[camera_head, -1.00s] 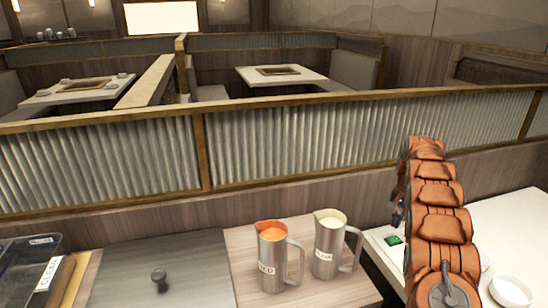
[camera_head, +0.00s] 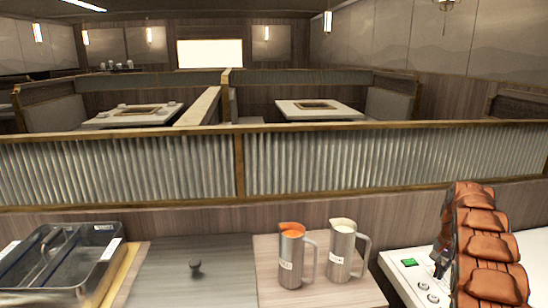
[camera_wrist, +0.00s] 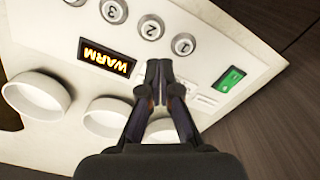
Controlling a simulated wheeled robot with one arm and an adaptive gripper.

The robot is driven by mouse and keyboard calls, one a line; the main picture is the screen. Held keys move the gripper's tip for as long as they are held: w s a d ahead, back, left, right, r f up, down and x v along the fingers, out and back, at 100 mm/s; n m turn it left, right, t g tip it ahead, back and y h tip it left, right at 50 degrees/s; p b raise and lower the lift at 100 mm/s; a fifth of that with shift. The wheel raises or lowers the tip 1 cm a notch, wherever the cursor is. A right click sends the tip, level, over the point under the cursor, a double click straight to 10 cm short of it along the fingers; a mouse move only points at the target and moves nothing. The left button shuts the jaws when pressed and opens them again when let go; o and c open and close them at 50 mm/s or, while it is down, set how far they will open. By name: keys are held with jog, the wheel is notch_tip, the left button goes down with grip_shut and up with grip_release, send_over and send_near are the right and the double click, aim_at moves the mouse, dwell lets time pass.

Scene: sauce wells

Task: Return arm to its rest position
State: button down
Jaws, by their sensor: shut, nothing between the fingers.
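My gripper (camera_wrist: 159,72) is shut and empty in the wrist view, its fingertips together over a white panel (camera_wrist: 225,55). In the head view my orange-padded arm stands at the right. My gripper (camera_head: 437,268) shows there small and dark, partly behind the arm, above the white unit (camera_head: 395,262). The wrist view shows a lit WARM sign (camera_wrist: 106,58), a green switch (camera_wrist: 230,79) and numbered round buttons (camera_wrist: 149,27) on the panel. Whether the fingers touch the panel I cannot tell.
Two steel pitchers, one with orange contents (camera_head: 291,255) and one with pale contents (camera_head: 341,250), stand left of the white unit. A lid with a knob (camera_head: 195,268) and a clear bin (camera_head: 62,262) lie farther left. White round cups (camera_wrist: 36,96) line the panel. A corrugated partition (camera_head: 350,160) stands behind.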

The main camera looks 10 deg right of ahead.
jog(key=s+a+r+n, duration=0.2)
jog(key=s+a+r, duration=0.25)
jog(key=a, duration=0.55)
jog(key=s+a+r+n+g+p, duration=0.1)
jog(key=s+a+r+n, duration=0.1)
jog(key=s+a+r, duration=0.5)
jog(key=s+a+r+n, duration=0.2)
jog(key=a+r, duration=0.3)
jog(key=a, duration=0.7)
jog(key=s+a+f+n, duration=0.1)
jog(key=s+a+n, duration=0.1)
jog(key=s+a, duration=0.3)
jog(key=s+a+n, duration=0.2)
jog(key=s+a, duration=0.3)
jog(key=s, duration=0.6)
jog(key=s+a+f+n, duration=0.1)
jog(key=s+a+n, duration=0.1)
jog(key=s+a, duration=0.3)
jog(key=s, duration=0.3)
jog(key=shift+s+a+f+g+p, duration=0.25)
jog(key=shift+s+f+g+p, duration=0.1)
jog(key=shift+g, duration=0.05)
jog(key=shift+d, duration=0.1)
